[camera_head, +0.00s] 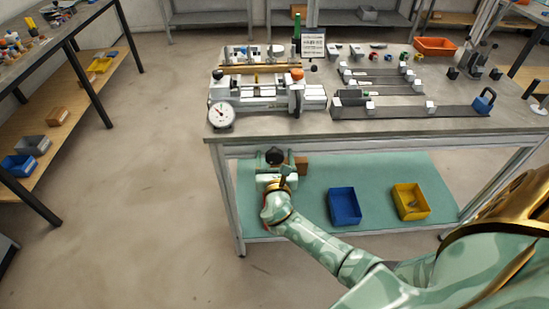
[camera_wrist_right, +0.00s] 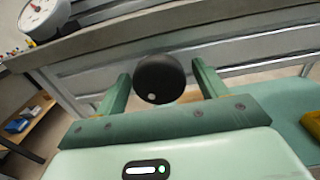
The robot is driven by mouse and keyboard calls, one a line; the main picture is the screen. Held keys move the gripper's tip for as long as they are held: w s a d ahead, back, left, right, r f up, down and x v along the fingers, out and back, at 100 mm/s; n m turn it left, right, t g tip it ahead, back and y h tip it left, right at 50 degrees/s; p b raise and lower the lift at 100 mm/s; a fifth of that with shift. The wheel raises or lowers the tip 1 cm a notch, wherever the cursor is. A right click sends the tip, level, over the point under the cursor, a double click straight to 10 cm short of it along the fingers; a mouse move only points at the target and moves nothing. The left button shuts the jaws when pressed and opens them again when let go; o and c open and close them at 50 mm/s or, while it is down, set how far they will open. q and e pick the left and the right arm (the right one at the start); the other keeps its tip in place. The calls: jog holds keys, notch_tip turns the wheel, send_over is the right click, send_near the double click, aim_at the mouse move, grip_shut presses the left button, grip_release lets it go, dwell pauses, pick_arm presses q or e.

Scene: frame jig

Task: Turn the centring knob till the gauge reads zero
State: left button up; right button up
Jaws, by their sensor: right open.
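The centring knob, a round black knob with a white dot, hangs below the bench's front edge in the head view (camera_head: 274,155) and is in the middle of the right wrist view (camera_wrist_right: 160,78). My right gripper (camera_head: 275,168) is open, with one green finger on each side of the knob in the wrist view; I see gaps, and cannot tell how deep the knob sits between the fingers. The white dial gauge (camera_head: 221,114) is at the bench's front left corner, and partly in the wrist view (camera_wrist_right: 42,14). Its needle points to the upper left; the numbers are too small to read. My left gripper is not in view.
The bench top (camera_head: 420,123) holds a grey jig (camera_head: 265,92), several metal bars and an orange tray (camera_head: 435,46). Its lower shelf holds a blue bin (camera_head: 344,206), a yellow bin (camera_head: 410,202) and a brown block (camera_head: 301,164). Open floor lies to the left.

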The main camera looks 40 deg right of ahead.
jog(key=c, duration=0.9)
jog(key=shift+c, duration=0.2)
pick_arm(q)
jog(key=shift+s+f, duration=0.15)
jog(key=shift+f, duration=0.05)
pick_arm(e)
jog(key=shift+f+m, duration=0.1)
jog(key=shift+m, duration=0.3)
jog(key=m+b, duration=0.2)
jog(key=m, duration=0.1)
jog(key=shift+f+b, duration=0.1)
jog(key=shift+b, duration=0.2)
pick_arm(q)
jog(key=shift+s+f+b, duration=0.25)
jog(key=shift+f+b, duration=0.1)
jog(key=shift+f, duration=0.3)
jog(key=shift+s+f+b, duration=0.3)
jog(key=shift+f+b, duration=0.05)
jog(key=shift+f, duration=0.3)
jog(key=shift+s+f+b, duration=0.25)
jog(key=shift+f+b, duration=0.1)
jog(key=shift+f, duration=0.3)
pick_arm(e)
jog(key=shift+a+m, duration=0.1)
jog(key=shift+m, duration=1.9)
jog(key=shift+r, duration=0.2)
jog(key=o, duration=0.9)
jog(key=shift+o, duration=0.2)
